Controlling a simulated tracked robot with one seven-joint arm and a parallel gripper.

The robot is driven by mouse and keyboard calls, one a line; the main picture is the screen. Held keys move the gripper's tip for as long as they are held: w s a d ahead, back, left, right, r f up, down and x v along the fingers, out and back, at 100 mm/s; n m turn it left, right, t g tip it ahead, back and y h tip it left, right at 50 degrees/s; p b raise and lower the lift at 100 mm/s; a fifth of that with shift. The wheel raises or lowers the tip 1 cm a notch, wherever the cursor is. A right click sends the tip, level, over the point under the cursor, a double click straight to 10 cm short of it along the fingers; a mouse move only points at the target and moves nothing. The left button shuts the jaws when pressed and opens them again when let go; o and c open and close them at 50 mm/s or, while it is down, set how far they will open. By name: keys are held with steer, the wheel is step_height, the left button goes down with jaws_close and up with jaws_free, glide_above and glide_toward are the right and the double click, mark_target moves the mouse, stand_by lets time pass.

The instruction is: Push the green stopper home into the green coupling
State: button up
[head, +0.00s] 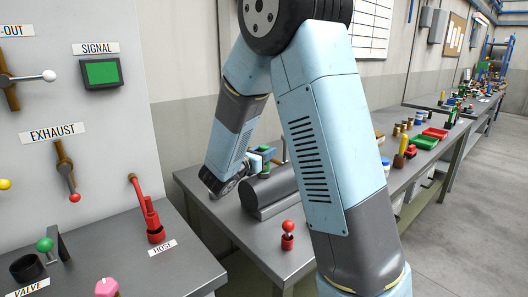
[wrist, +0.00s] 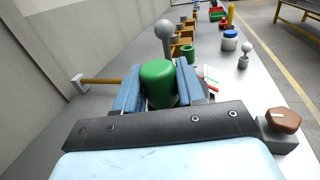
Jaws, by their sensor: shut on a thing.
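My gripper (wrist: 160,85) has its blue fingers shut on the green stopper (wrist: 158,82), a rounded green piece that fills the gap between them in the wrist view. In the head view my gripper (head: 262,156) is partly hidden by my arm, above the back of a grey cylinder (head: 270,186) on the bench. A little green shows at the fingers there. A smaller green cylinder (wrist: 187,53) stands beyond the fingers in the wrist view; I cannot tell whether it is the coupling. Whether the stopper touches a coupling is hidden.
A grey ball on a stem (wrist: 163,30) rises just beyond the fingers. A wooden-handled tool (wrist: 100,81) lies left, and a brown knob (wrist: 283,120) is at right. A red ball-topped piece (head: 288,235) stands near the bench front. A control panel (head: 70,100) fills the left.

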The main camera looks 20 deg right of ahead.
steer(key=o, duration=1.2)
steer(key=shift+c, duration=0.2)
steer(key=v, duration=1.3)
steer(key=shift+s+a, duration=0.2)
steer(key=shift+a, duration=0.15)
steer(key=s+d+r+m+g+y, duration=0.35)
steer(key=s+d+m+g, duration=0.55)
steer(key=s+d+m, duration=0.35)
steer(key=s+a+r+m+t+y, duration=0.2)
steer(key=s+r+m+t+y, duration=0.1)
steer(key=s+m+y, duration=0.7)
steer(key=s+r+m, duration=0.1)
steer(key=m, duration=0.2)
steer(key=shift+s+t+y, duration=0.3)
steer(key=shift+s+y, duration=0.05)
steer(key=shift+s, duration=0.05)
